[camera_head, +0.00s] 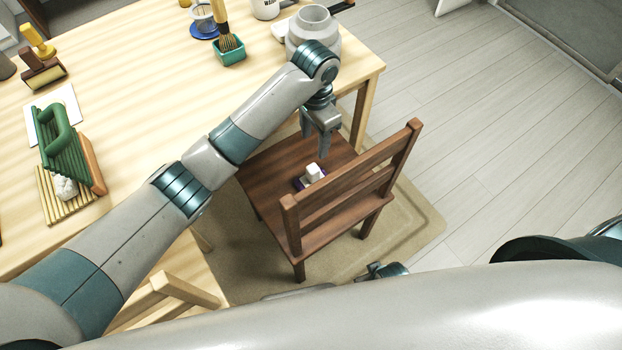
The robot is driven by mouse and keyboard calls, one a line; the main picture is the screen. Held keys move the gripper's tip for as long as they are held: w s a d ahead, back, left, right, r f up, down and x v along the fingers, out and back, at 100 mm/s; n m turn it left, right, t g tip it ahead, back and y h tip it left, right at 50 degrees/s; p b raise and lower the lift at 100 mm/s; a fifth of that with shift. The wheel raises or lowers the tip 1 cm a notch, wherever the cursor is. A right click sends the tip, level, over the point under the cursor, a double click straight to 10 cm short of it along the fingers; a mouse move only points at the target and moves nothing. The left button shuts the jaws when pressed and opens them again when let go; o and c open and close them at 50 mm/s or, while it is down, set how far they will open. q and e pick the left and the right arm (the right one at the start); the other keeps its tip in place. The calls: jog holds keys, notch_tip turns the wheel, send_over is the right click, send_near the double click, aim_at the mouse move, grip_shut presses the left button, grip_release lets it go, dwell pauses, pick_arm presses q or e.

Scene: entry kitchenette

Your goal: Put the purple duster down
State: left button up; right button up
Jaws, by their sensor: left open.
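The purple duster (313,174) sits on the seat of the dark brown wooden chair (270,177). It shows as a small white block with a purple edge under it. My left gripper (317,146) reaches over the table corner and points down above the seat, just behind the duster in the picture. Its jaws are open and hold nothing, and a gap shows between the fingertips and the duster.
The chair's backrest (350,180) stands near the duster. A beige mat (250,255) lies under the chair. Open floor (470,110) lies right.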

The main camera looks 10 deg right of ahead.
aim_at(313, 168)
pick_arm(q)
jog(key=shift+f, duration=0.1)
notch_tip(313, 168, down, 11)
jog(key=shift+b, duration=0.35)
jog(key=shift+f, duration=0.55)
pick_arm(e)
jog(key=shift+w+a+r, duration=0.1)
jog(key=shift+w+r, duration=0.1)
jog(key=shift+r, duration=0.35)
jog(key=shift+w+a+r, duration=0.1)
jog(key=shift+w+r, duration=0.1)
jog(key=shift+r, duration=0.3)
pick_arm(q)
jog(key=shift+a+f, duration=0.1)
jog(key=shift+f, duration=0.35)
notch_tip(313, 168, down, 3)
jog(key=shift+w+f, duration=0.1)
jog(key=shift+f+b, duration=0.3)
jog(key=shift+f, duration=0.25)
pick_arm(e)
jog(key=shift+w+r, duration=0.5)
jog(key=shift+r, duration=0.3)
